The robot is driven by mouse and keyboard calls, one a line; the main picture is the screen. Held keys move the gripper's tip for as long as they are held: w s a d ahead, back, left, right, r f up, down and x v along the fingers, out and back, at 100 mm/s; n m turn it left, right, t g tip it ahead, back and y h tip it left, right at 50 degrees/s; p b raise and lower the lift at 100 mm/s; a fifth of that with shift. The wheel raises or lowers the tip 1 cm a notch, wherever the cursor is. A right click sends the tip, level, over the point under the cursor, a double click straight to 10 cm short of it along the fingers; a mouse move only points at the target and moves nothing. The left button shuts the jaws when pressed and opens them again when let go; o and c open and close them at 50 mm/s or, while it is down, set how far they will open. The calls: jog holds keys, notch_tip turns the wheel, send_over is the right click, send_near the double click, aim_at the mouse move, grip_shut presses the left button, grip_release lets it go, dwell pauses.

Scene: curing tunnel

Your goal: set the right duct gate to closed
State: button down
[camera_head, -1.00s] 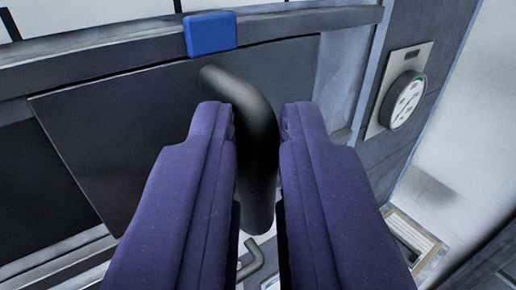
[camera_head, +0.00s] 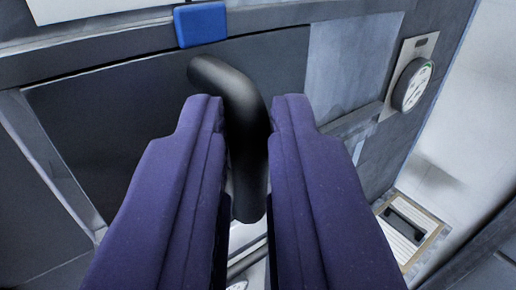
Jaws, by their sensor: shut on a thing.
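The duct gate is a dark flat panel (camera_head: 110,120) in a grey frame. A black bent bar handle (camera_head: 222,82) stands out from the panel. My gripper (camera_head: 247,108), with two purple padded fingers, is shut on this handle, one finger on each side. The handle's lower end shows between the fingers. A blue tab (camera_head: 200,24) sits on the rail above the handle. The panel's left edge is close to a pale slanted post (camera_head: 50,155). A light grey strip (camera_head: 345,65) shows to the right of the panel. My fingers hide the lower middle of the panel.
A round white dial (camera_head: 412,85) on a plate is on the dark wall at right. Below it is a slatted item with a pale frame (camera_head: 405,235). A grey rail (camera_head: 300,16) runs above the panel. The pale floor at far right looks clear.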

jog(key=c, duration=1.1)
grip_release()
jog(key=shift+a, duration=0.35)
jog(key=shift+d, duration=0.15)
jog(key=shift+s, duration=0.3)
jog(key=s+b, duration=0.2)
jog(key=s, duration=0.5)
jog(key=shift+s, duration=0.15)
jog(key=shift+d, duration=0.1)
